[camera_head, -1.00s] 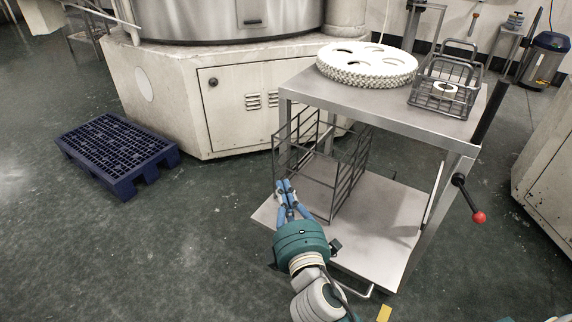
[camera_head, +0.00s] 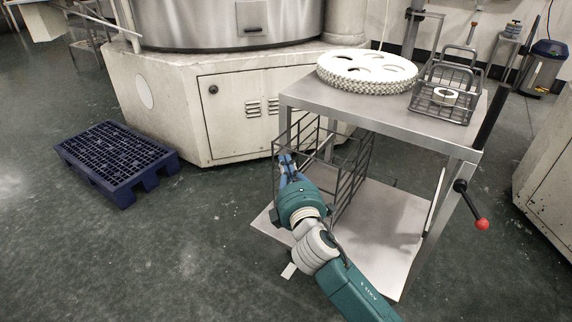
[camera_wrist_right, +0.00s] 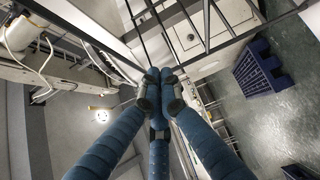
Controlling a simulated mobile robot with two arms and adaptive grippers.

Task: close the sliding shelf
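The sliding shelf (camera_head: 385,235) is the flat metal lower plate of the steel trolley. Its front edge sticks out toward me past the trolley's top. A dark wire basket (camera_head: 357,172) stands on its left part. My right gripper (camera_head: 286,160) is at the basket's near left side, above the shelf's left edge; I cannot tell whether it touches the basket. In the right wrist view its three blue fingers meet at the tips (camera_wrist_right: 160,85), with nothing seen between them. My right arm hides part of the shelf's front edge. My left gripper is not in view.
On the trolley top (camera_head: 400,120) lie a white toothed disc (camera_head: 366,62) and a small wire basket (camera_head: 425,106) holding a white ring. A red-knobbed lever (camera_head: 481,224) juts out at right. A blue pallet (camera_head: 115,155) lies left. The floor between is clear.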

